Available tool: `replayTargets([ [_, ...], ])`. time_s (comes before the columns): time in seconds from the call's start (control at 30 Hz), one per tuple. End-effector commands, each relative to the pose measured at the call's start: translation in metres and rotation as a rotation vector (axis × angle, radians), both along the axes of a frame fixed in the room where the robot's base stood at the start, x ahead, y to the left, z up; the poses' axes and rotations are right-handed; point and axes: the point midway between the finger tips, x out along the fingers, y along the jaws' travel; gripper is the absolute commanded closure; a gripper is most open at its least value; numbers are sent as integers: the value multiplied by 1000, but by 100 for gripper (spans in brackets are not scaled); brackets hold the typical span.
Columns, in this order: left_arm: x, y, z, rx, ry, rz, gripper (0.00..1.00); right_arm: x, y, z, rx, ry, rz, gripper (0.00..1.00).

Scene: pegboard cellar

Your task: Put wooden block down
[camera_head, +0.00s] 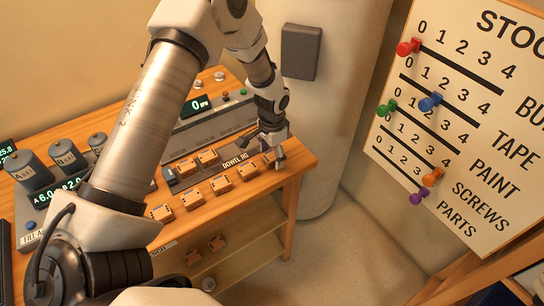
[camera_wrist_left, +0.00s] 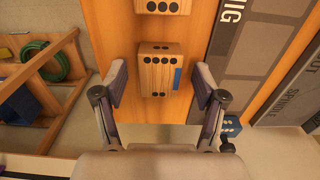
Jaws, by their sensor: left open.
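A wooden block (camera_wrist_left: 158,68) with dark round holes and a blue mark shows in the left wrist view. It lies on the wooden bench top (camera_wrist_left: 195,30), near the bench's end. My left gripper (camera_wrist_left: 160,82) is open, with one finger on each side of the block and a gap on both sides. In the head view my left gripper (camera_head: 273,152) is at the right end of the bench and mostly hides that block. My right gripper is not in view.
Several similar blocks (camera_head: 220,184) stand in rows along the bench front, beside the dowel jig label (camera_head: 236,161). A stock board (camera_head: 450,120) with coloured pegs is at right. Floor between is clear.

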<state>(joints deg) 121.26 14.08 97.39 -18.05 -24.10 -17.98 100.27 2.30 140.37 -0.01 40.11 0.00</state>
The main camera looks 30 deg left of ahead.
Motion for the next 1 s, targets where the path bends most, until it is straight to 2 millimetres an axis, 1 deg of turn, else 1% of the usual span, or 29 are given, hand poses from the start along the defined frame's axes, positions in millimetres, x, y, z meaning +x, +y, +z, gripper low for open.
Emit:
replayTargets([
  [0.03,0,0,0,0,0,0,29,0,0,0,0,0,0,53],
  [0.07,0,0,0,0,0,0,36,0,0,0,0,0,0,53],
  [0.1,0,0,0,0,0,0,50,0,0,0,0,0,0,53],
  [0.17,0,0,0,0,0,0,72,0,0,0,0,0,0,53],
  [0.2,0,0,0,0,0,1,86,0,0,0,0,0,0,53],
  [0.33,0,0,0,-1,1,1,86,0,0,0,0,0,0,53],
  [0.37,0,0,0,-1,1,1,90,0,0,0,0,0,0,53],
  [0.67,0,0,3,0,0,1,90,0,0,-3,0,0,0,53],
  [0.83,0,0,18,-1,-2,2,90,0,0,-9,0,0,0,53],
  [0.93,1,0,33,-2,-4,2,90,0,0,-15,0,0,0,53],
  [1.0,-12,-8,34,0,2,-2,90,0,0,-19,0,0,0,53],
])
